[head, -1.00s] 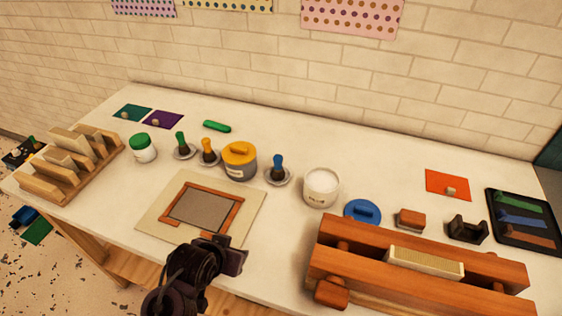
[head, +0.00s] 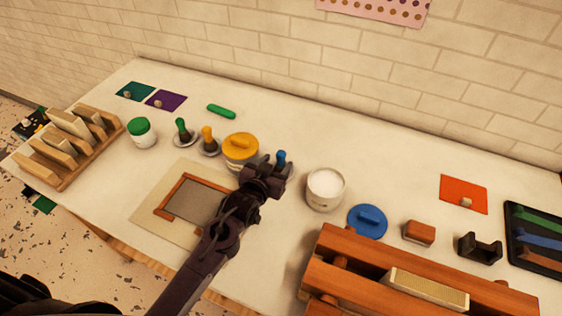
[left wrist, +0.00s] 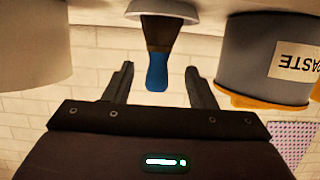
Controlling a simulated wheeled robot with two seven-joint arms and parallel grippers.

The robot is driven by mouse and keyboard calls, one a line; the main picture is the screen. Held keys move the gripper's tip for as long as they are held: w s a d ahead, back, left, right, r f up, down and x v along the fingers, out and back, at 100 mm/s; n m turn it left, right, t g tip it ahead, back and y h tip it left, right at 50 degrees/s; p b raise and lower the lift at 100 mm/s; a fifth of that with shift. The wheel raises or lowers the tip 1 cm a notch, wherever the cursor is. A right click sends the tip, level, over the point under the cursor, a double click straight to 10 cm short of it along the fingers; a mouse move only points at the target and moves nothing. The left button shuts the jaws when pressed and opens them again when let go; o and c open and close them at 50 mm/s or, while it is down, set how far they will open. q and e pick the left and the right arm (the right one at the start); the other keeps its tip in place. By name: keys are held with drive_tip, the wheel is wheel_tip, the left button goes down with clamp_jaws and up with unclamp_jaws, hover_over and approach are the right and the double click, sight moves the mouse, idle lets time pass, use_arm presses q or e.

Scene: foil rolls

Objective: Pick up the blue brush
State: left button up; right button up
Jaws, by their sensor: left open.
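The blue brush (head: 281,158) stands handle up behind my left gripper in the head view, its lower part hidden by the gripper. In the left wrist view, which appears upside down, the blue brush (left wrist: 158,68) has a blue handle, a dark lower part and a pale dish (left wrist: 163,11) at its base. My left gripper (head: 276,165) is open. In the left wrist view its two fingers (left wrist: 160,80) show on either side of the blue handle, with a gap on both sides. My right gripper is not in view.
The yellow-lidded paste pot (head: 240,152) stands close left of the brush, and an open white tub (head: 325,188) close right. A blue lid (head: 367,221) lies right of the tub. Green (head: 182,128) and orange (head: 208,138) brushes stand farther left. A wooden press (head: 400,275) fills the front right.

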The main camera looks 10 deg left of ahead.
sight(279, 159)
use_arm(q)
drive_tip(key=w, duration=0.1)
drive_tip(key=w+d+p, duration=0.1)
drive_tip(key=w, duration=0.1)
drive_tip(key=shift+r, duration=0.1)
drive_tip(key=shift+w+d+f, duration=0.1)
drive_tip(key=shift+w+f, duration=0.4)
drive_tip(key=shift+w, duration=0.3)
drive_tip(key=shift+w+f, duration=0.1)
drive_tip(key=c, duration=1.1)
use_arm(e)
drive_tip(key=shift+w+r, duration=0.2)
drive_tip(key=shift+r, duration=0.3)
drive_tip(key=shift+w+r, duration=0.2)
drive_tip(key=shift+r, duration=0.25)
